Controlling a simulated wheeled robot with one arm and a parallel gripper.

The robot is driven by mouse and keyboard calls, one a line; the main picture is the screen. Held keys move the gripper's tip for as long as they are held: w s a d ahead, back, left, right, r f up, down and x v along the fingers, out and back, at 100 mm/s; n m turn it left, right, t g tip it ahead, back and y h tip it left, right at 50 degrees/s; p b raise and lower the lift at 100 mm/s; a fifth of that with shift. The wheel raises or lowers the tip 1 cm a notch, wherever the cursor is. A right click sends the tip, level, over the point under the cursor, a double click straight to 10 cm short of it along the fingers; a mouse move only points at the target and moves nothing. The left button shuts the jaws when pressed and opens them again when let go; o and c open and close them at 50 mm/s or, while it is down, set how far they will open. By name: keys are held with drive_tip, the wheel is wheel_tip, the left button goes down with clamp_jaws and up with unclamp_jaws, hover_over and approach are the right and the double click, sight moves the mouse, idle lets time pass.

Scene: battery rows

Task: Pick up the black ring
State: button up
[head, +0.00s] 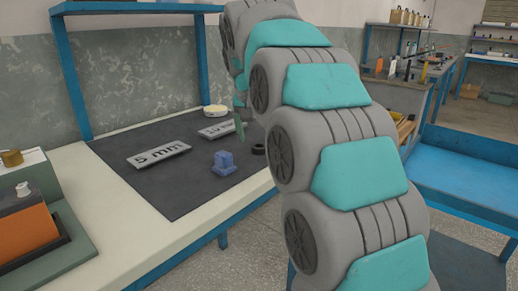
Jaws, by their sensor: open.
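The black ring (258,149) is small and dark. It lies on the dark mat (195,187) near its right side, close to the left edge of my arm. My arm covers much of the area to the right of it. My gripper (240,117) is mostly hidden behind my arm; a green, finger-like part shows above and a little left of the ring. It is open, and nothing shows in it. The gap between gripper and ring is hard to judge.
A blue block-shaped part (225,163) stands left of the ring. Plates marked "5 mm" (158,155) and another (217,130), plus a cream disc (215,110), lie on the mat. An orange device (27,233) stands at the left. Blue posts rise behind.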

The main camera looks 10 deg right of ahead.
sight(257, 149)
drive_tip(key=shift+x, duration=1.45)
drive_tip(key=shift+s, duration=0.1)
drive_tip(key=shift+c, duration=0.4)
clamp_jaws()
